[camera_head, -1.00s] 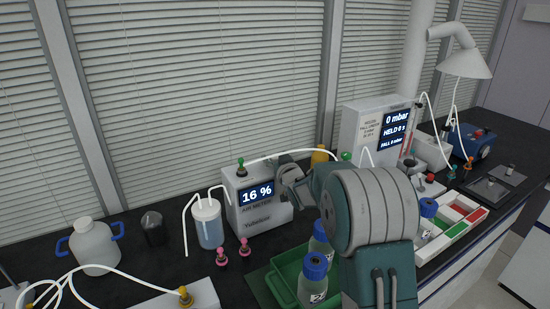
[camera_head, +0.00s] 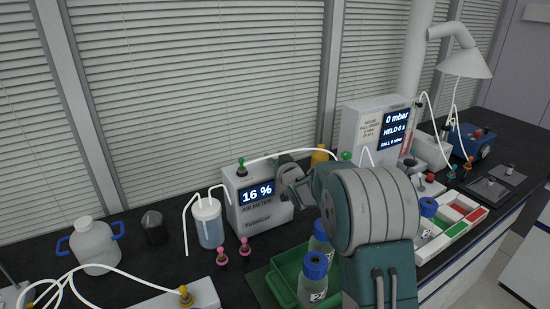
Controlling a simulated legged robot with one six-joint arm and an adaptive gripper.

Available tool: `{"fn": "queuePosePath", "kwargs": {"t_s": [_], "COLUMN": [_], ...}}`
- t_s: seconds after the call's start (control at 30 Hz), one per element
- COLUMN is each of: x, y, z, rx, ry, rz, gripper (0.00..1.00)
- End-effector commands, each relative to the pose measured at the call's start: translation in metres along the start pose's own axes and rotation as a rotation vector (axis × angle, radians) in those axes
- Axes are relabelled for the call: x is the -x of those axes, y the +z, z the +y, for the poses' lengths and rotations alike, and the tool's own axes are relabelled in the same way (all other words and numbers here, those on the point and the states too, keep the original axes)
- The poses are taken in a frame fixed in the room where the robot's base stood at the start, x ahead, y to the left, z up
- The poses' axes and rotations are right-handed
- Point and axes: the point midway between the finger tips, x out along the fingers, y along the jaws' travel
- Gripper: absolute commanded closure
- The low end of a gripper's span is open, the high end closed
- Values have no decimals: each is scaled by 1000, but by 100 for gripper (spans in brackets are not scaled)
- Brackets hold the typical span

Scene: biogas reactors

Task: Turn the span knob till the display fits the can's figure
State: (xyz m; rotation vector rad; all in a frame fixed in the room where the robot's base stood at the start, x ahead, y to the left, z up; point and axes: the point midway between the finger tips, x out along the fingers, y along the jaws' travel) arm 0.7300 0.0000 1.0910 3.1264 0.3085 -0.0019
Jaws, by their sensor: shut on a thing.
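The grey meter box (camera_head: 243,212) stands on the dark bench left of centre, and its display (camera_head: 257,194) reads 16 %. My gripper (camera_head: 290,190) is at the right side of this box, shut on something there. The span knob is hidden behind my gripper and arm, so I cannot see its setting. The yellow can (camera_head: 320,157) stands behind my arm, mostly covered, and no figure on it can be read.
A clear jar (camera_head: 208,226) with tubes stands left of the meter. A green crate (camera_head: 285,273) with blue-capped bottles (camera_head: 314,268) lies in front, close to my arm. A second box (camera_head: 377,128) with a display stands at the back right. White tubing arches over the meter.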

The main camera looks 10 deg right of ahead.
Motion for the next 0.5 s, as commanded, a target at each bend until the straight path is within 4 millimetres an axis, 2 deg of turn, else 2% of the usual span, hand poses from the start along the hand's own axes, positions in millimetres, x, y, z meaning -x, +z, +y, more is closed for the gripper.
{"fn": "queuePosePath", "kwargs": {"t_s": [0.27,0.5], "x": [-1,-1], "y": [-1,-1], "z": [0,1], "rx": [1,3], "ry": [-38,-146], "rz": [3,3], "gripper": [100,100]}}
